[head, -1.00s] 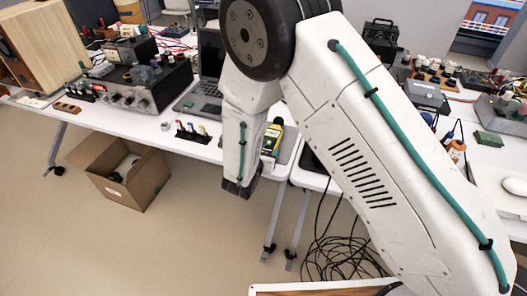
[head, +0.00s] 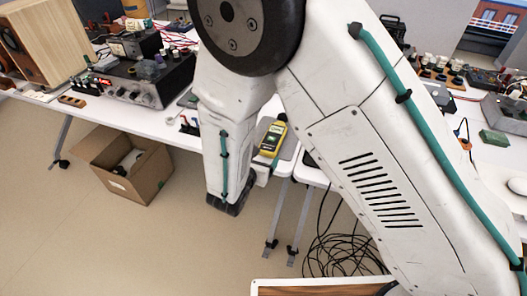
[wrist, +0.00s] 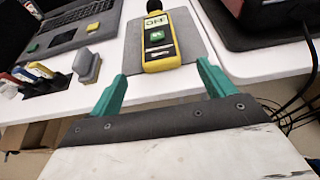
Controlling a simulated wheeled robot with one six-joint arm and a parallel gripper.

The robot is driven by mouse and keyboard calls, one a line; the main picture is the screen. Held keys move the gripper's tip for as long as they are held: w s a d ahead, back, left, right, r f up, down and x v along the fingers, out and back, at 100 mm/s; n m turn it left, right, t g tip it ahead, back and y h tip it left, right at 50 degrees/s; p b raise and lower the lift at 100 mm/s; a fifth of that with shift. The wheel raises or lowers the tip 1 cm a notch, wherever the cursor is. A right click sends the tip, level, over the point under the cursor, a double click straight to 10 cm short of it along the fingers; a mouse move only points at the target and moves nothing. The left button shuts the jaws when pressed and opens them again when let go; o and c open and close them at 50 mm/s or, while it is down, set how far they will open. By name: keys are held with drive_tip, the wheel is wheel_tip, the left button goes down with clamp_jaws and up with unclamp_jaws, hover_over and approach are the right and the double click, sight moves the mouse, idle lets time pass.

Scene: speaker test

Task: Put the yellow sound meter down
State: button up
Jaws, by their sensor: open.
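The yellow sound meter (wrist: 160,42) lies on a grey mat (wrist: 194,50) near the table's front edge in the wrist view, display facing up. In the head view the meter (head: 272,138) shows just right of my forearm. My gripper (wrist: 158,82) has its two green fingers spread apart with nothing between them. The fingers are on the near side of the meter, apart from it, one toward each side. In the head view my fingers are mostly hidden by my own arm.
A laptop (wrist: 68,30) and a rack of coloured-handled tools (wrist: 35,75) stand left of the mat. A dark case (wrist: 262,18) is at the right. An open cardboard box (head: 122,165) sits on the floor, and black cables (head: 340,240) lie below the table.

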drive_tip(key=v, duration=0.2)
drive_tip(key=shift+s+a+r, duration=0.15)
drive_tip(key=shift+s, duration=0.2)
drive_tip(key=s+d+r+m+g+h, duration=0.2)
drive_tip(key=d+r+m+g+h, duration=0.15)
drive_tip(key=d+r+m, duration=0.7)
drive_tip(key=s+d+r+m+g+h, duration=0.15)
drive_tip(key=d+r+m+g, duration=0.5)
drive_tip(key=d, duration=0.65)
drive_tip(key=s+d+r+m+y, duration=0.1)
drive_tip(key=s+r+m+y, duration=0.2)
drive_tip(key=s+m, duration=0.2)
drive_tip(key=s+d+r+m+g+y, duration=0.1)
drive_tip(key=s+d+r+m+y, duration=0.1)
drive_tip(key=s, duration=0.7)
drive_tip(key=s+d+r+m+y, duration=0.2)
drive_tip(key=s+r+m+y, duration=0.2)
drive_tip(key=s+r+m, duration=0.2)
drive_tip(key=shift+s+d+r+m+y, duration=0.15)
drive_tip(key=shift+s+r+m+y, duration=0.25)
drive_tip(key=shift+m, duration=0.6)
